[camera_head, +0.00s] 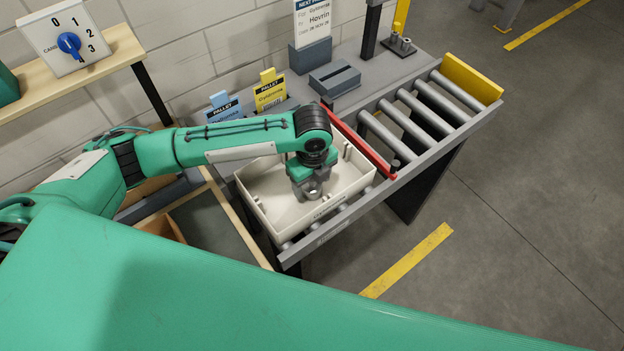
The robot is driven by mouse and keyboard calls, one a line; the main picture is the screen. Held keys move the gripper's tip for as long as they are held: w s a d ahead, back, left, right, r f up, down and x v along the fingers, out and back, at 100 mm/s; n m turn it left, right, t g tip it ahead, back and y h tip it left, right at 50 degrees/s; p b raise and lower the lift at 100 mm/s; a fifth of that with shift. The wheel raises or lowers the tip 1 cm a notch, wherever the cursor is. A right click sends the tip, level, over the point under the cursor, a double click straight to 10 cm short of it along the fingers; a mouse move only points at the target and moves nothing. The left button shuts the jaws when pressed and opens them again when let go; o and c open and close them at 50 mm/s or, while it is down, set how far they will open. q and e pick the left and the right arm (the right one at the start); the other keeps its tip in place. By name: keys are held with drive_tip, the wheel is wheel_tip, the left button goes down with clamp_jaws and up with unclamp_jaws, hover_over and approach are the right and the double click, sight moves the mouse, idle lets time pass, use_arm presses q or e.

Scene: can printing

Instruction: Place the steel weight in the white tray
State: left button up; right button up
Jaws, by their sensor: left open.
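The white tray (357,183) sits on the roller conveyor, below the red bar. My left gripper (312,195) points down into the tray and is open. A small grey metallic shape shows at its fingertips; I cannot tell whether it is only the fingers or also the steel weight between them. The gripper hides part of the tray floor. Two small dark grey knobbed pieces (400,43) stand on a plate at the back of the bench; they look like weights. My right gripper is not in view.
The red bar (358,142) crosses the conveyor beside the tray, and empty rollers (425,110) lead to a yellow end stop (472,78). Blue (224,107) and yellow (270,92) pallet cards stand behind the tray. A grey slotted block (334,79) is farther back. A dial panel (68,42) is at upper left.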

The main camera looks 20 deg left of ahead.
use_arm(q)
wheel_tip(320, 180, up, 12)
drive_tip(key=b, duration=0.2)
drive_tip(key=shift+r+b, duration=0.15)
drive_tip(key=shift+b, duration=0.15)
idle(0.5)
